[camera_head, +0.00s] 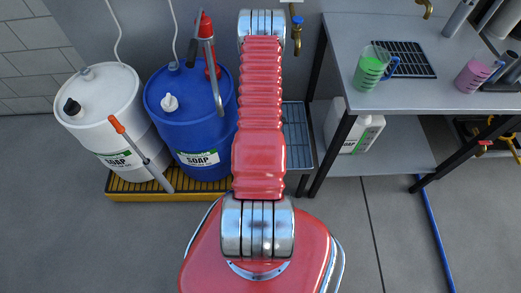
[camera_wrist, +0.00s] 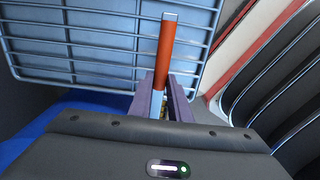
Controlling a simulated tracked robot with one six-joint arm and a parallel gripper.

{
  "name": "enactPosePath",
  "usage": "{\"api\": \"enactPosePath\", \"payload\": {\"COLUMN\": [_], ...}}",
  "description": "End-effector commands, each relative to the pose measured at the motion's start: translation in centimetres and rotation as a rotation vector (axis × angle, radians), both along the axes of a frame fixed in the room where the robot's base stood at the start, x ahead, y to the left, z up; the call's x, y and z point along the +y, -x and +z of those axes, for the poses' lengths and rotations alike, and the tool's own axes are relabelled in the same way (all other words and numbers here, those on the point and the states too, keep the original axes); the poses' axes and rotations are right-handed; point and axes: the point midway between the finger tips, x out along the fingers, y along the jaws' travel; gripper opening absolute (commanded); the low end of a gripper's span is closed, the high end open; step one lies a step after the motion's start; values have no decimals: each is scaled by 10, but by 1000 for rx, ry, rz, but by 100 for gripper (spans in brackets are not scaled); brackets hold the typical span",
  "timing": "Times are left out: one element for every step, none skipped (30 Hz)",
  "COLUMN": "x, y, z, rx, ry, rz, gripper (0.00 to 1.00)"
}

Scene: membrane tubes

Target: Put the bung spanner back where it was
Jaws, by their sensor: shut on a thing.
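My gripper (camera_wrist: 161,98) is shut on the bung spanner (camera_wrist: 161,55) in the wrist view. The spanner has an orange bar handle with a pale end cap, pointing away from the gripper past the purple fingertips. Its lower part is hidden between the fingers and behind the gripper body. In the head view my own red arm covers the gripper and the held spanner. A similar orange-handled tool (camera_head: 141,152) with a grey shaft leans against the front of the white drum, its lower end at the yellow-edged base.
A white drum (camera_head: 98,110) and a blue soap drum (camera_head: 190,140) with a red hand pump (camera_head: 207,45) stand on a yellow-edged grating (camera_head: 150,195). A wire rack (camera_wrist: 100,40) lies close beyond my gripper. The bench (camera_head: 345,40) at right holds green and pink jugs.

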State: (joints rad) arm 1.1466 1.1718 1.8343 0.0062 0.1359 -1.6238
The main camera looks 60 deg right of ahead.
Motion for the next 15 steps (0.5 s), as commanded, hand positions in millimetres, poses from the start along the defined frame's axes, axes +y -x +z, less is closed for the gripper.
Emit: {"api": "enactPosePath", "payload": {"x": [0, -1, -3, -5, -7, -9, -8, -7, -7, -7, -7, -7, -8, -8, -7], "y": [0, 0, -1, -2, -3, -4, -3, -3, -3, -3, -3, -3, -3, -3, -3], "z": [0, 0, 0, 0, 0, -1, -5, -9, -14, -18, -22, -26, -28, -31, -33], "rx": [0, 0, -1, -1, -1, -1, 0, 0, 0, 0, 1, 0, 0, 1, 1], "ry": [1, 1, 2, 2, 3, 2, 0, -1, -1, -1, -2, -1, 0, 0, 0], "rz": [0, 0, 0, 0, 0, 0, 0, -1, -1, -1, -1, -1, -1, -1, -1], "gripper": [0, 0, 0, 0, 0, 0, 0, 0, 0, 0, 0, 0, 0, 0, 0]}}
